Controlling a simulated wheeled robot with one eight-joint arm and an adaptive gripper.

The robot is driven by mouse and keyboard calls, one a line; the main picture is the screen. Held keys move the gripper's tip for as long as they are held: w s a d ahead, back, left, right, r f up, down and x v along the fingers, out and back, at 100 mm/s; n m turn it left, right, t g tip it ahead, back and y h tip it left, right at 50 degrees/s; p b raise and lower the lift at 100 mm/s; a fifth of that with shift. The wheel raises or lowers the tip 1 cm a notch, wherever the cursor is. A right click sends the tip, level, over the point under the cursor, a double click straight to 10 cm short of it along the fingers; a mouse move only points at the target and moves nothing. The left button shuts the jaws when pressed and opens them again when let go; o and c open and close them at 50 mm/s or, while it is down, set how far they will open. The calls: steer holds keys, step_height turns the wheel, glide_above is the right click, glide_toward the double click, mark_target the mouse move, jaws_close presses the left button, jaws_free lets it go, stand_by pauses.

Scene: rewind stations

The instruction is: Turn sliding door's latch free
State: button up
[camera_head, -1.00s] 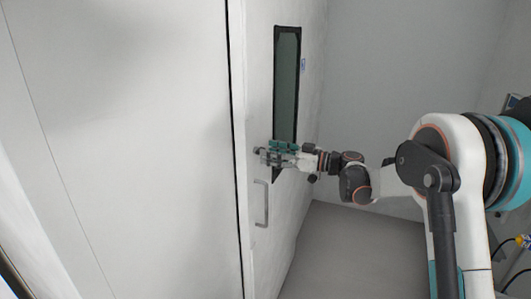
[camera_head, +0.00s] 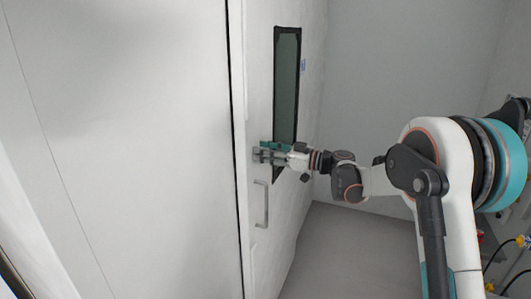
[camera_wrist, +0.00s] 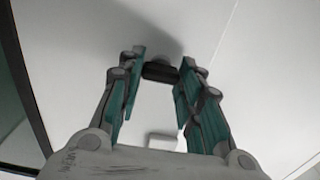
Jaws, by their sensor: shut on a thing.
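The sliding door (camera_head: 264,235) is a pale panel with a dark-framed narrow window and a vertical pull handle (camera_head: 262,204). The latch (camera_wrist: 160,72) is a small dark piece on the door face, between my fingertips in the wrist view. In the head view my gripper (camera_head: 259,154) reaches the door's left edge, just above the pull handle, and hides most of the latch. The teal fingers of my gripper also show in the wrist view (camera_wrist: 160,75), closed in on both sides of the latch. How far the latch is turned is not clear.
The narrow window (camera_head: 286,85) is right of the latch. A wide white panel (camera_head: 120,140) fills the left. The grey floor (camera_head: 350,250) at the right is clear, and a plain grey wall (camera_head: 400,60) stands behind.

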steer(key=shift+w+d+f+m+b, duration=0.1)
steer(key=shift+m+b, duration=0.7)
steer(key=shift+m, duration=3.65)
steer(key=shift+w+f+m+b, duration=0.1)
steer(key=shift+m+b, duration=0.7)
steer(key=shift+m, duration=3.65)
steer(key=o, duration=1.1)
steer(key=shift+c, duration=0.2)
steer(key=shift+d, duration=0.1)
